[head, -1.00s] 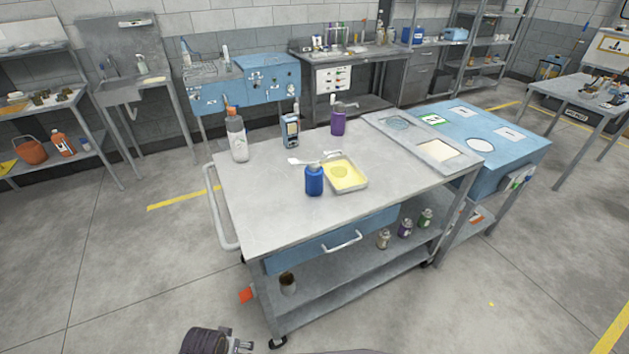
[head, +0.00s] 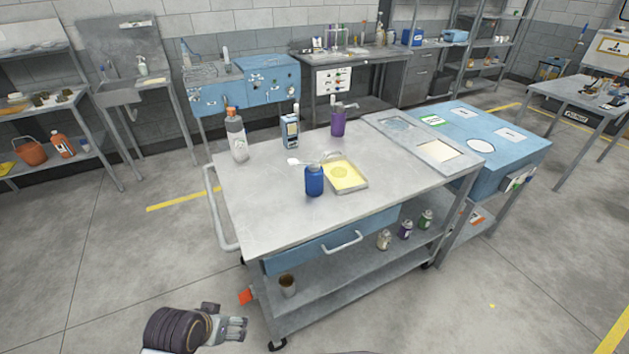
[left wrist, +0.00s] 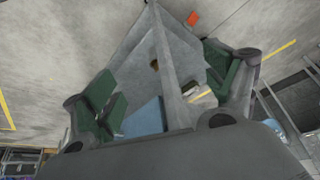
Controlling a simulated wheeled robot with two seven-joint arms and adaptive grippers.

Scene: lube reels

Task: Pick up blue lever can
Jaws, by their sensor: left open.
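The blue lever can (head: 314,180) stands upright on the grey cart top (head: 270,215), just left of a tray of yellow liquid. A pale lever shows near its top. My left gripper (head: 238,328) is low at the front left, off the cart and well below its top, apart from the can. In the left wrist view its dark green fingers (left wrist: 168,88) are spread and empty, with the cart's frame and lower shelf behind them. The can cannot be made out in that view. My right gripper is not in view.
The yellow tray (head: 345,173) sits close to the can's right. A purple can (head: 338,122), a blue-white box (head: 290,131) and a white bottle (head: 237,136) stand farther back. The cart's drawer handle (head: 342,242) juts out in front. The cart top's front left is clear.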

